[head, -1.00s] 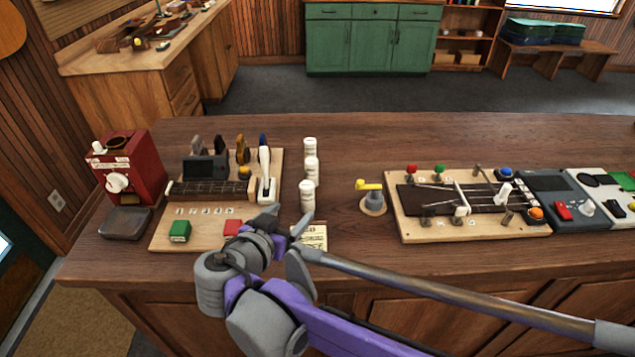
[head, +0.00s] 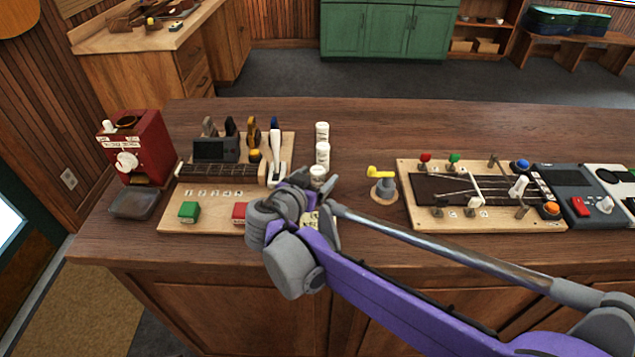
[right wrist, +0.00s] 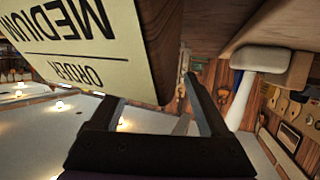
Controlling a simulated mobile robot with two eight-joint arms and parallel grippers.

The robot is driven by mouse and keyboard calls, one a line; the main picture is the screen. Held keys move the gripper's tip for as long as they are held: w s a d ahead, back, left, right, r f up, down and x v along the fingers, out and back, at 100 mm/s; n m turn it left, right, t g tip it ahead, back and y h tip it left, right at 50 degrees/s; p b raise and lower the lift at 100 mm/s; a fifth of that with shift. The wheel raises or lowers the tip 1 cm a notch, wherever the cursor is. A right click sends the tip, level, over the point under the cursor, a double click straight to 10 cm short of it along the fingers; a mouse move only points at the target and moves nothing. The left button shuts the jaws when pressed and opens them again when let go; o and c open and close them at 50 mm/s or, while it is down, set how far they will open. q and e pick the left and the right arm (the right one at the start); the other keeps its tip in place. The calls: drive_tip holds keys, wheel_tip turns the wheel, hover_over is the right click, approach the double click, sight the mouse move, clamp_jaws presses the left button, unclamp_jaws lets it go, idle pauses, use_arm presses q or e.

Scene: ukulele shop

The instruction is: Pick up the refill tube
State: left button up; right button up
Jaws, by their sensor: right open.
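Three small white capped tubes stand upright in a row on the counter in the head view: a far one (head: 322,131), a middle one (head: 322,154) and a near one (head: 317,177). I cannot tell which is the refill tube. My right gripper (head: 315,193) is open just in front of the near tube, whose lower part is hidden. In the right wrist view the open fingers (right wrist: 152,88) have no tube visible between them. A cream card (right wrist: 75,45) lettered "MEDIUM ORDER" is close to them. My left gripper is out of view.
A wooden board (head: 215,220) with picks, a white lever (head: 276,150) and green and red blocks stands left of the tubes. A red machine (head: 138,148) is farther left. A yellow-handled crank (head: 383,183) and a stringed fixture board (head: 405,180) are right. Counter behind the tubes is clear.

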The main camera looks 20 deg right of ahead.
drive_tip(key=shift+w+d+f, duration=0.15)
drive_tip(key=shift+w+d, duration=0.1)
drive_tip(key=shift+w, duration=0.05)
clamp_jaws()
idle(0.3)
